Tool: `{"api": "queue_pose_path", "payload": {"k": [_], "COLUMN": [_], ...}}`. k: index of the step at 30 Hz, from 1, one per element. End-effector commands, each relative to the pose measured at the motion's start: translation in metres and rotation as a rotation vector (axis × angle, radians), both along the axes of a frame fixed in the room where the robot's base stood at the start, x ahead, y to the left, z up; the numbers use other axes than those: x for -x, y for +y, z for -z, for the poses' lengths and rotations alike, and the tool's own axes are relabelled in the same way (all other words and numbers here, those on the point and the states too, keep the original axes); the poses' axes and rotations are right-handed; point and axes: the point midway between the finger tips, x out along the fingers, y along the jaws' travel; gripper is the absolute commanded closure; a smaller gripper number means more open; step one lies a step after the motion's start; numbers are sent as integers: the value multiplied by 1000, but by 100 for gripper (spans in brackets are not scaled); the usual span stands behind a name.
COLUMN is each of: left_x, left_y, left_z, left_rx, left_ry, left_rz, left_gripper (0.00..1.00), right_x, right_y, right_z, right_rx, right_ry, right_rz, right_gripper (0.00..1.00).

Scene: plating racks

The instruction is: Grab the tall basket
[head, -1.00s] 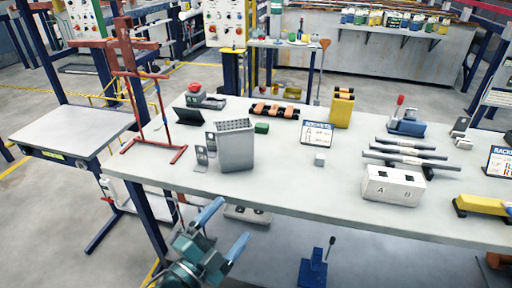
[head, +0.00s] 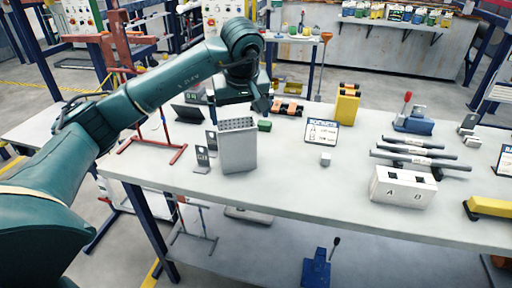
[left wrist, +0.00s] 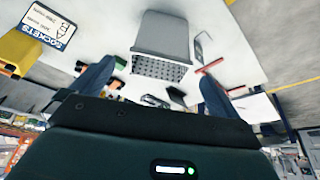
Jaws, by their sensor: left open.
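The tall basket (head: 238,150) is a grey, upright box with a perforated top, standing near the front edge of the table. My left arm reaches over the table from the left. My left gripper (head: 258,100) is above and behind the basket, apart from it; its fingers are partly hidden in the head view. In the left wrist view the open fingers (left wrist: 154,86) are spread with nothing between them. The basket (left wrist: 163,38) shows beyond them, inverted, its perforated top facing the gripper. My right gripper is not in view.
Small dark plates (head: 202,158) stand just left of the basket, and a red stand (head: 178,157) is farther left. A green block (head: 264,126) and orange-black parts (head: 288,106) lie behind it. A white A/B box (head: 403,187) is at right. The table between is mostly clear.

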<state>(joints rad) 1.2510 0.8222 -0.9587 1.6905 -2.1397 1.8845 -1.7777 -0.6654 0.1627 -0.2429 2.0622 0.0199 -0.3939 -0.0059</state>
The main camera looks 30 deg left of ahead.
Motion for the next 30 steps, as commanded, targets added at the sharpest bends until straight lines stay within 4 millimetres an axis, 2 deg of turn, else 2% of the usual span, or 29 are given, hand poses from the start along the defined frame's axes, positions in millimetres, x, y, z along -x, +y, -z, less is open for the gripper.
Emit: {"api": "queue_pose_path", "payload": {"k": [3,13,17,22,26,30], "left_x": [-2,-19,-22,-28,-37,-42], "left_y": [12,27,29,34,41,44], "left_z": [0,55,66,77,93,109], "left_rx": [-41,-37,-37,-34,-34,-33], "left_ry": [1,3,1,2,2,1], "left_rz": [-9,-10,-8,-9,-10,-7], "left_gripper": [0,0,0,0,0,0], "right_x": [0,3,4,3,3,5], "right_y": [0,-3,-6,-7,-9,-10], "right_z": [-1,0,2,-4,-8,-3], "right_rx": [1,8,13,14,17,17], "right_ry": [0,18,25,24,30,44], "right_rz": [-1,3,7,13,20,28], "right_gripper": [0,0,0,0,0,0]}}
